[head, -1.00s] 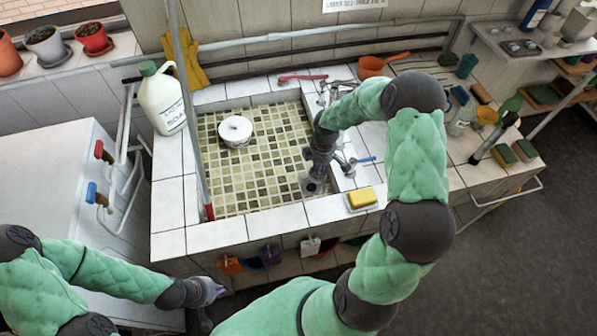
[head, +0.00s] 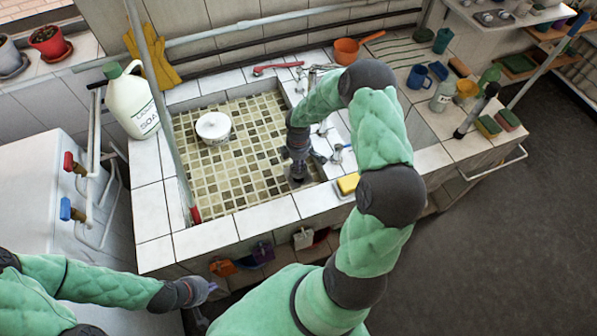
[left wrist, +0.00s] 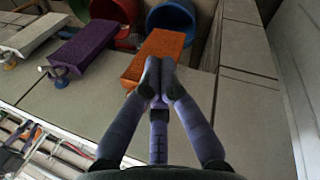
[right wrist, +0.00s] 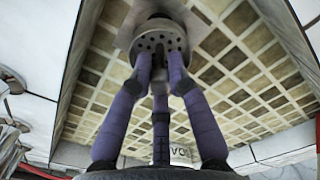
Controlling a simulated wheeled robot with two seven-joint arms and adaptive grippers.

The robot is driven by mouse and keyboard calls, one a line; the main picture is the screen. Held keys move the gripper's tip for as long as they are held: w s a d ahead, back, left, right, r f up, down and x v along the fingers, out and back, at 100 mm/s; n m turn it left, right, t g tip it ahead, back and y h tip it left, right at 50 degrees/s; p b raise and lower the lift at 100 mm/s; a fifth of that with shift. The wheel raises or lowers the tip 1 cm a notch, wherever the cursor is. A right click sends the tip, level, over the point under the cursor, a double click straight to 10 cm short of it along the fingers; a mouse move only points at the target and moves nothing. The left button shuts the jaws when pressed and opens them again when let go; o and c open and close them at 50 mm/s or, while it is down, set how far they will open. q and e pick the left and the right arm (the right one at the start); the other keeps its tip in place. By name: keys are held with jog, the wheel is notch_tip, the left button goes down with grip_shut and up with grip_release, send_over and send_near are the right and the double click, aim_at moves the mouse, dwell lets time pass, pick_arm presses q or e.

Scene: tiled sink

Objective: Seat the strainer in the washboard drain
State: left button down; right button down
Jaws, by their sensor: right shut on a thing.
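My right gripper (right wrist: 160,62) is shut on the strainer (right wrist: 152,45), a round grey metal piece with small holes. In the right wrist view the strainer is in front of a metal drain plate (right wrist: 124,32) on the tiled basin floor; I cannot tell whether they touch. In the head view my right gripper (head: 298,170) points down at the front right corner of the basin and hides most of the drain. My left gripper (head: 208,290) is low in front of the sink. In the left wrist view its fingertips (left wrist: 160,85) are together and look empty.
A white round tub (head: 213,127) stands in the tiled basin (head: 235,170). A soap jug (head: 130,105) stands on the left rim, a yellow sponge (head: 348,184) on the right. An upright pole (head: 160,95) crosses the left side. Coloured blocks, including an orange one (left wrist: 155,55), hang below the front.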

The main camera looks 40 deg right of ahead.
aim_at(302, 171)
jog(key=shift+f+b, duration=0.45)
jog(key=shift+f, duration=2.15)
jog(key=shift+f, duration=0.2)
jog(key=c, duration=1.2)
grip_release()
jog(key=shift+r, duration=0.35)
jog(key=r, duration=0.3)
jog(key=r+p, duration=0.1)
jog(key=r, duration=0.2)
jog(key=r+p, duration=0.1)
jog(key=r, duration=0.3)
jog(key=shift+s+d+r, duration=0.1)
jog(key=shift+s+d, duration=0.3)
